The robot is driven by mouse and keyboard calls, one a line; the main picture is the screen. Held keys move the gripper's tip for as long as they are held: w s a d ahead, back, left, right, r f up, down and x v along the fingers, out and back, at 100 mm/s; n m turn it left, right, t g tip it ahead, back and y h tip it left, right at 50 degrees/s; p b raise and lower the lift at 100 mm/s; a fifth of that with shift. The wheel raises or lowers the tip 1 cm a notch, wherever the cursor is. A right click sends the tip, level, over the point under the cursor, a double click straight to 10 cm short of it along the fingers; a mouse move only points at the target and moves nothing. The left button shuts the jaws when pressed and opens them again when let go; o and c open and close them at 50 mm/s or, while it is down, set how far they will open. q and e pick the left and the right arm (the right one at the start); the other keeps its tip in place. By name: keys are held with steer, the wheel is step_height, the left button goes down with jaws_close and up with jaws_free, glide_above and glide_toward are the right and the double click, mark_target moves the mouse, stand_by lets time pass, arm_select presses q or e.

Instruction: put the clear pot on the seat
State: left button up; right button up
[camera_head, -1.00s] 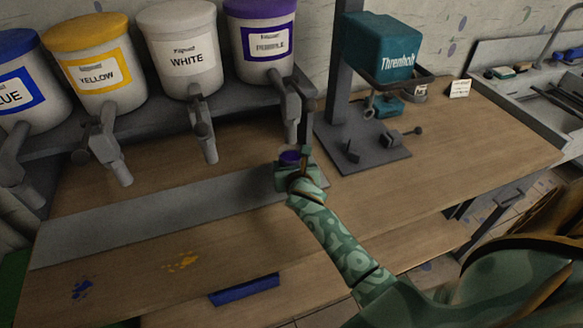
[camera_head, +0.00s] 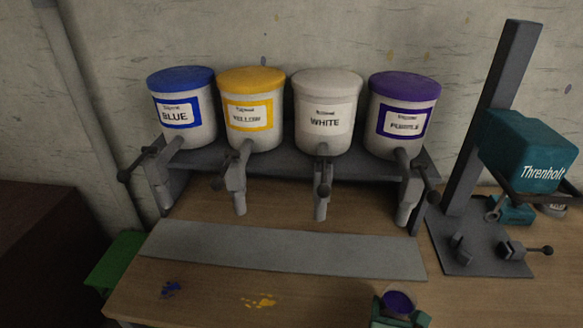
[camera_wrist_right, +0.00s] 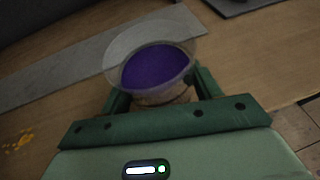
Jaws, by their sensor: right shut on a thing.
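The clear pot (camera_head: 398,302) holds purple paint. It shows at the bottom edge of the head view, and large and upright-looking in the right wrist view (camera_wrist_right: 152,62). My right gripper (camera_wrist_right: 162,92) is shut around the pot's lower part, with a green finger on each side. In the head view, only the top of this gripper (camera_head: 400,317) shows. I cannot tell for sure which part is the seat; the mixer stand's grey base (camera_head: 480,250), with small clamps on it, is at the right, apart from the pot. My left gripper is out of view.
Blue (camera_head: 182,105), yellow (camera_head: 251,110), white (camera_head: 326,115) and purple (camera_head: 403,115) paint tanks with taps stand on a grey rack. A metal strip (camera_head: 280,250) lies before them. The teal mixer (camera_head: 530,150) overhangs its base.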

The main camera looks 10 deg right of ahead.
steer(key=shift+s+d+f+m, duration=0.1)
steer(key=shift+s+d+m, duration=0.05)
steer(key=shift+s+m, duration=0.2)
steer(key=shift+s+r+h, duration=0.1)
steer(key=shift+r+h, duration=0.25)
steer(key=shift+h, duration=0.05)
steer(key=w+a+r+n+y, duration=0.2)
steer(key=w+a+r+y, duration=0.1)
steer(key=r, duration=0.7)
steer(key=w+a+r+n+t+y, duration=0.1)
steer(key=w+a+r+n+y, duration=0.2)
steer(key=r, duration=0.7)
steer(key=shift+a+r, duration=0.15)
steer(key=shift+a, duration=0.35)
steer(key=shift+n, duration=0.25)
